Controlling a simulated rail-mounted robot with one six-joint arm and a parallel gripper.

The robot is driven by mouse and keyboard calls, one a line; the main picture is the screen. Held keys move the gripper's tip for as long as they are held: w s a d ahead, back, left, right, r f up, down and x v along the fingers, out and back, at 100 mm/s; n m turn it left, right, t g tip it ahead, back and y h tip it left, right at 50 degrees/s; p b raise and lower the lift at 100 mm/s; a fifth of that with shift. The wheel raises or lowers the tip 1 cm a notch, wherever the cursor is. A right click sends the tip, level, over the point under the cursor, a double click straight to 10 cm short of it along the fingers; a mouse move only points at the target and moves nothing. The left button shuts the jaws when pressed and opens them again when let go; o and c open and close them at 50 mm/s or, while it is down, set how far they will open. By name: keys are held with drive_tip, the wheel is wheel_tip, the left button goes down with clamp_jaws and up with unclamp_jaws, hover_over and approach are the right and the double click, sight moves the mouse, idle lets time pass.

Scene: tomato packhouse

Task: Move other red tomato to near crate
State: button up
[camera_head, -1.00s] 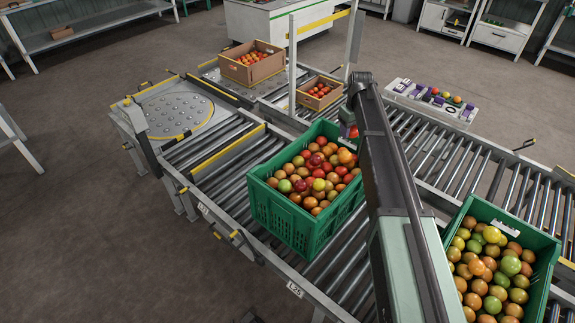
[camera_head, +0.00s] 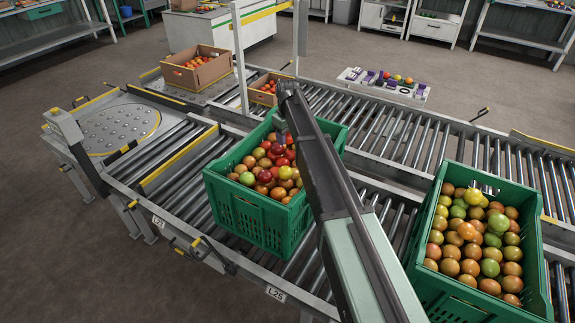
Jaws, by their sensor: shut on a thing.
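My gripper (camera_head: 282,134) is over the back part of the left green crate (camera_head: 247,216), partly hidden by my arm. It is shut on a red tomato (camera_head: 281,141), which is small and hard to tell apart from the red tomatoes right below it. Whether it touches them I cannot tell. The left crate holds red, orange and brownish tomatoes, with the red ones (camera_head: 267,178) mostly toward the back and middle. The right green crate (camera_head: 470,298) is closer to the camera and holds brownish, green and yellow tomatoes. My arm hides the left crate's right side.
Both green crates stand on roller conveyors (camera_head: 377,203). Behind are a cardboard box (camera_head: 184,76) and a smaller box (camera_head: 262,97) with red tomatoes, near an upright post (camera_head: 240,60). A purple-and-white tray (camera_head: 375,91) with several tomatoes lies beyond the far conveyor.

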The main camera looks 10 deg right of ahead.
drive_tip(key=shift+f, duration=0.6)
wheel_tip(320, 180, down, 5)
drive_tip(key=b, duration=0.5)
drive_tip(key=shift+f, duration=0.2)
drive_tip(key=o, duration=0.7)
drive_tip(key=shift+r, duration=0.1)
wheel_tip(320, 180, up, 14)
drive_tip(key=p, duration=1.3)
drive_tip(key=shift+f, duration=0.25)
drive_tip(key=s+m, duration=0.5)
drive_tip(key=s, duration=3.1)
drive_tip(key=shift+s+f+m, duration=0.15)
drive_tip(key=shift+m, duration=0.25)
